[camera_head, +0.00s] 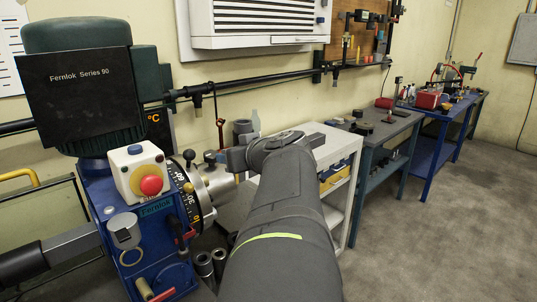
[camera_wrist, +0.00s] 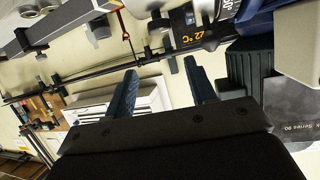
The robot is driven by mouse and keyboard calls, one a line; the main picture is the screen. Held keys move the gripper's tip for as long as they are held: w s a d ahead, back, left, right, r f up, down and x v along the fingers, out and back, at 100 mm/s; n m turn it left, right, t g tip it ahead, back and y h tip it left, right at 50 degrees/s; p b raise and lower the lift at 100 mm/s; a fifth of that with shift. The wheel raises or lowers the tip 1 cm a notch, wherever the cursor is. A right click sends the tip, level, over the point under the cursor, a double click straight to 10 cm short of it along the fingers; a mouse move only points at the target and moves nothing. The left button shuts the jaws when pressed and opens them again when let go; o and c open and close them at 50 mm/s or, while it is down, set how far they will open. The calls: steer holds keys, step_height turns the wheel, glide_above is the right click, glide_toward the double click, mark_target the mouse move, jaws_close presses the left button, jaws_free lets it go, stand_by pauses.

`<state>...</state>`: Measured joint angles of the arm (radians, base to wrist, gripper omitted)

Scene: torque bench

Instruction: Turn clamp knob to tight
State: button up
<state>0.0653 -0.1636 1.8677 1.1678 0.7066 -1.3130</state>
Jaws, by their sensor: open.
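The blue machine (camera_head: 140,225) stands at the left in the head view, with a black graduated dial (camera_head: 187,195) and a metal spindle (camera_head: 217,182) facing right. A small dark ball knob (camera_head: 188,155) sits above the dial; I cannot tell whether it is the clamp knob. My gripper (camera_head: 222,156) is beside the spindle's upper side, partly hidden by my arm. In the wrist view my gripper (camera_wrist: 161,66) shows two separated blue fingers with nothing between them. Part of the blue machine (camera_wrist: 265,20) shows at the upper right there, apart from the fingers.
A red button (camera_head: 151,186) is on the machine's front box. A dark rail (camera_head: 270,78) runs along the wall behind. A white shelf unit (camera_head: 335,150) and workbenches (camera_head: 395,127) stand to the right. The floor (camera_head: 450,220) at the right is clear.

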steer(key=shift+s+d+r, duration=0.15)
steer(key=shift+s+d, duration=0.05)
steer(key=shift+s, duration=0.1)
steer(key=shift+o, duration=0.4)
steer(key=shift+o, duration=0.9)
steer(key=n+g+y, duration=0.4)
steer(key=n+y, duration=0.3)
steer(key=y, duration=0.1)
glide_toward(211, 156)
steer(key=x, duration=0.7)
steer(key=w+x, duration=0.1)
steer(key=x, duration=0.3)
steer(key=shift+d+f, duration=0.2)
steer(key=shift+f, duration=0.2)
